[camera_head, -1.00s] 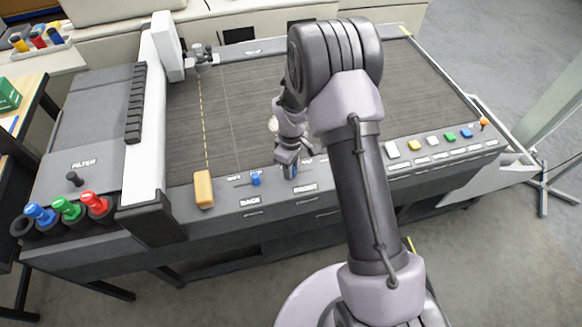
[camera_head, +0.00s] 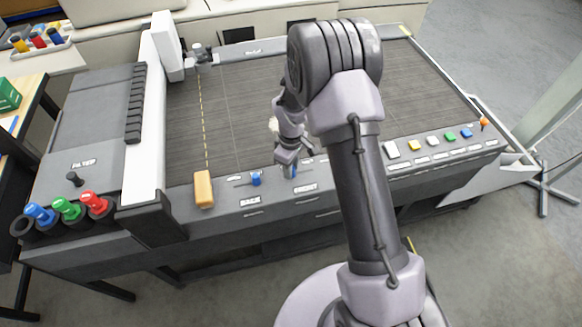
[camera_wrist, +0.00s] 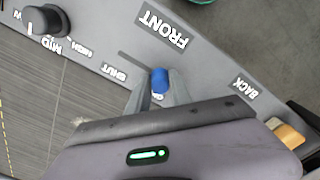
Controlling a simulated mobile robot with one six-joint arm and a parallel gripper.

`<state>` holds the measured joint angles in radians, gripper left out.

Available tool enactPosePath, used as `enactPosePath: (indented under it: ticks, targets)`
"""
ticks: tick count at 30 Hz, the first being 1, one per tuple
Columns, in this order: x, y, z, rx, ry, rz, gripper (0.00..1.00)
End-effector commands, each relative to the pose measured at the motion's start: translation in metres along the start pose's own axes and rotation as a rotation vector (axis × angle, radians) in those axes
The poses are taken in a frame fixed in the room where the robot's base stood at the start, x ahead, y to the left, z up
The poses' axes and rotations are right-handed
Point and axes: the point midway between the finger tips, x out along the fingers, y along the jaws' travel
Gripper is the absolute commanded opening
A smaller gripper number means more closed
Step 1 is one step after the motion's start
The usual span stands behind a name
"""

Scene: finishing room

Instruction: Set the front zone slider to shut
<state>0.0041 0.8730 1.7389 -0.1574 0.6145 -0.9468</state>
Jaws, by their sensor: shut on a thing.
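The front zone slider is a blue knob (camera_wrist: 159,80) in a dark slot beside the FRONT label (camera_wrist: 164,31) in the wrist view. My gripper (camera_wrist: 158,88) is shut on this knob, with a finger on either side. The SHUT label (camera_wrist: 114,73) is near the slot's far left end. The knob is at the other end, by a second label that is mostly hidden by my fingers. In the head view my gripper (camera_head: 289,169) reaches down to the panel edge, with the blue knob (camera_head: 292,172) partly hidden by it.
The back zone slider, another blue knob (camera_head: 256,179), is left of my gripper. An orange-yellow block (camera_head: 203,189) stands farther left. A black rotary knob (camera_wrist: 45,20) is on the same panel. Several coloured buttons and an orange-tipped lever (camera_head: 484,122) are to the right.

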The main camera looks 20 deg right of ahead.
Motion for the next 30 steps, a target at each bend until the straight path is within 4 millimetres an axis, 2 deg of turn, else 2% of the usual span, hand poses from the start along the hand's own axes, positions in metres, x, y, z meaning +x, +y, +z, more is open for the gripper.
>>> enactPosePath:
  ticks: [5, 9, 14, 24, 25, 27, 30]
  targets:
    - [0.0, 0.006, 0.005, 0.002, 0.001, 0.001, 0.0]
    - [0.0, 0.027, 0.026, 0.004, 0.001, 0.002, 0.0]
    - [0.0, 0.043, 0.042, 0.002, 0.001, 0.001, 0.0]
    - [-0.001, 0.047, 0.046, 0.0, 0.0, 0.002, 0.0]
    - [-0.001, 0.047, 0.046, 0.0, 0.001, 0.002, 0.32]
    - [-0.001, 0.047, 0.046, 0.0, 0.001, 0.002, 0.46]
    - [0.0, 0.046, 0.045, 0.0, 0.0, 0.002, 0.48]
